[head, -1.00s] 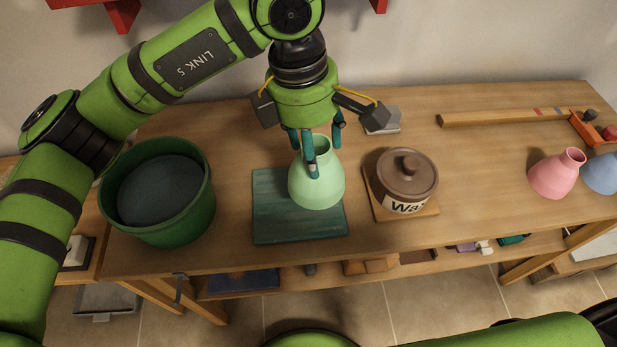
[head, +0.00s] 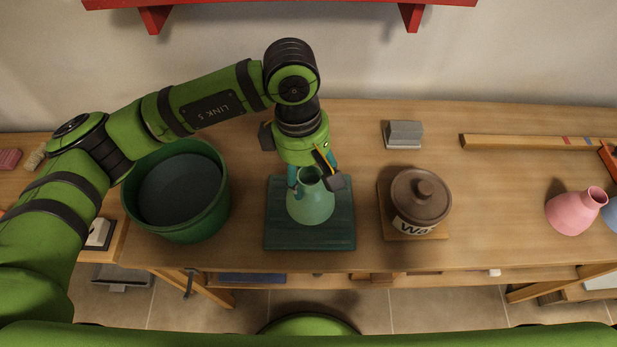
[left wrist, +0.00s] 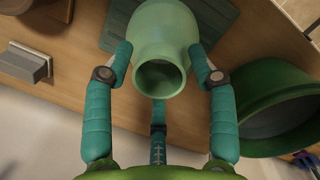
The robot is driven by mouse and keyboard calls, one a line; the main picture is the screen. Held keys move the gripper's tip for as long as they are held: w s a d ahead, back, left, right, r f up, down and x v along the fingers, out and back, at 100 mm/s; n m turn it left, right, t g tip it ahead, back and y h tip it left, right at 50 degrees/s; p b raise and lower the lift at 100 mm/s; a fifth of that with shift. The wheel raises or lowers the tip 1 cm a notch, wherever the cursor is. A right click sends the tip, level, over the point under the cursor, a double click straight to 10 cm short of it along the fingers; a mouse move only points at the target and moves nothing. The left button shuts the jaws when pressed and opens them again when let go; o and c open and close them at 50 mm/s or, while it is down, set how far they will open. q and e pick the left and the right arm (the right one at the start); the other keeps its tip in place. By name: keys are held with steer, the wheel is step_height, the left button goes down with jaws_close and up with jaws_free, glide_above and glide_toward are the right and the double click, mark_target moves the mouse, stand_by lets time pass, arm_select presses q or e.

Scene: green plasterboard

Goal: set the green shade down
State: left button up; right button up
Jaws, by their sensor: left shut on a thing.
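The pale green shade (head: 311,206), a bottle-shaped piece with a narrow neck, is upright at the dark green board (head: 282,240) on the bench. My left gripper (head: 312,180) comes down from above and is shut on the shade's neck. In the left wrist view the shade (left wrist: 166,35) shows its open mouth toward me, with the teal fingers of the left gripper (left wrist: 163,78) around the neck. The board (left wrist: 205,18) lies behind it. I cannot tell whether the shade's base touches the board. My right gripper is not in view.
A green tub (head: 221,195) stands left of the board. A brown lidded jar (head: 421,197) on a wooden square stands to its right. A grey block (head: 403,134) lies behind the jar. A pink shade (head: 574,213) and a blue one (head: 611,215) are at far right.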

arm_select(q)
steer(key=shift+f+p, duration=0.35)
steer(key=shift+f, duration=0.05)
step_height(320, 180, down, 2)
steer(key=shift+f+p, duration=0.2)
steer(key=shift+p, duration=0.4)
steer(key=shift+f, duration=0.4)
steer(key=shift+f, duration=0.15)
steer(key=o, duration=1.3)
